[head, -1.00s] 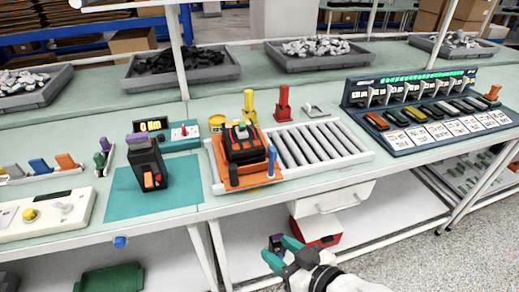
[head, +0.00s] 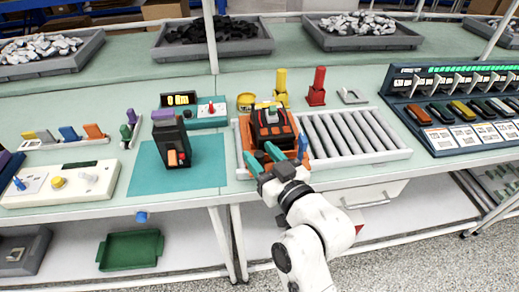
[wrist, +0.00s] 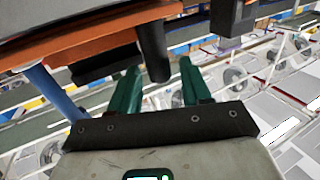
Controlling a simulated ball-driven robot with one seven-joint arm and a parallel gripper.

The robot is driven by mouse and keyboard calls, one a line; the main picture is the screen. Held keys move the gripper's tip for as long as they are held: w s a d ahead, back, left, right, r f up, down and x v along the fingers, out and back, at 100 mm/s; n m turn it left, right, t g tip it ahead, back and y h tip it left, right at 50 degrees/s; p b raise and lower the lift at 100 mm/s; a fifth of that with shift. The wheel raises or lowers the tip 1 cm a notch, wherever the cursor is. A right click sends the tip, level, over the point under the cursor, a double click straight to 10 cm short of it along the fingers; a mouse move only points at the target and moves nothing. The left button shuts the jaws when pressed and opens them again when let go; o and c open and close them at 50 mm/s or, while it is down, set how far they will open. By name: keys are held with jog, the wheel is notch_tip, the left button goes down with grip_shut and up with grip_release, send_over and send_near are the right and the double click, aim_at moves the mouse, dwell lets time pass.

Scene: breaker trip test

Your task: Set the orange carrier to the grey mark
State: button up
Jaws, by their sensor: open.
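The orange carrier (head: 244,133) sits at the left end of the roller track with a black and orange breaker unit (head: 272,125) on it. A blue post (head: 302,146) stands at its front right corner. My gripper (head: 262,155) is open, with green fingers, at the carrier's front edge. In the wrist view, the carrier's orange edge (wrist: 100,38) is above the open gripper (wrist: 160,68). A dark post (wrist: 152,55) shows between or just beyond the fingertips; I cannot tell which. They appear to hold nothing. I cannot make out the grey mark.
The grey roller track (head: 408,154) runs empty to the carrier's right. A black device (head: 168,140) stands on a teal mat (head: 208,175) to the left. Yellow (head: 281,90) and red (head: 317,88) posts stand behind. A breaker rack (head: 440,148) is at far right.

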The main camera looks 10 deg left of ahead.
jog(key=shift+w+a, duration=0.4)
jog(key=shift+w, duration=0.1)
jog(key=shift+c, duration=0.5)
grip_shut()
